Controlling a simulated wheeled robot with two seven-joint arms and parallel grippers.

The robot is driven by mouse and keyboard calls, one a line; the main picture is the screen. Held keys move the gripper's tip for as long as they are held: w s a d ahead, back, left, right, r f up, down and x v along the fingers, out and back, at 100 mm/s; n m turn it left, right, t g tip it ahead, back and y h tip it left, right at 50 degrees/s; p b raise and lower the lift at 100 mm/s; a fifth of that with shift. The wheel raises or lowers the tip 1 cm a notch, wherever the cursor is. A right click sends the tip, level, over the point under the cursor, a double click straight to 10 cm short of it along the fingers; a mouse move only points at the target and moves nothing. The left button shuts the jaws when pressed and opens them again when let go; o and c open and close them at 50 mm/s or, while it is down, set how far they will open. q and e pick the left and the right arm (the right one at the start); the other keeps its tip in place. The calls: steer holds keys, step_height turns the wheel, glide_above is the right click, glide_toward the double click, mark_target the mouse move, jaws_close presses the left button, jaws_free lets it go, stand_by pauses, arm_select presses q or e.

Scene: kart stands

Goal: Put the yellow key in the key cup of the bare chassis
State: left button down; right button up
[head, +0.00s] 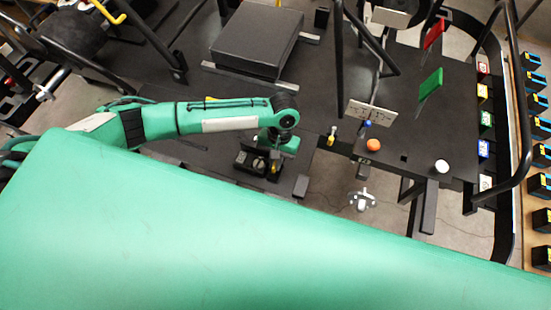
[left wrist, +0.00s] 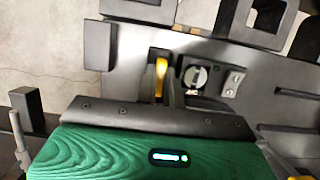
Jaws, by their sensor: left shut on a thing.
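My left gripper (head: 266,168) is low over the dark chassis plate (head: 225,105) in the head view, left of the middle. In the left wrist view its fingers (left wrist: 161,90) are shut on the yellow key (left wrist: 160,72); a small yellow spot also shows at the gripper in the head view. Just right of the key in the left wrist view is a round metal-rimmed fitting (left wrist: 195,77), which may be the key cup. The key looks beside it, not clearly in it. The gripper hides the key's lower end. My right gripper is not in view.
A black box (head: 257,40) lies on the plate behind the arm. To the right, a dark deck carries an orange ball (head: 373,145), a white knob (head: 441,166), and red and green flags (head: 430,84). Black bars stand around. Several black boxes line the right edge.

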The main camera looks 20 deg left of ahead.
arm_select(q)
steer(key=shift+f, duration=0.15)
steer(key=c, duration=1.5)
jaws_free()
steer(key=shift+o, duration=0.2)
steer(key=b+v, duration=0.4)
steer(key=v, duration=0.9)
steer(key=shift+r, duration=0.4)
steer(key=shift+w, duration=0.15)
steer(key=shift+f, duration=0.1)
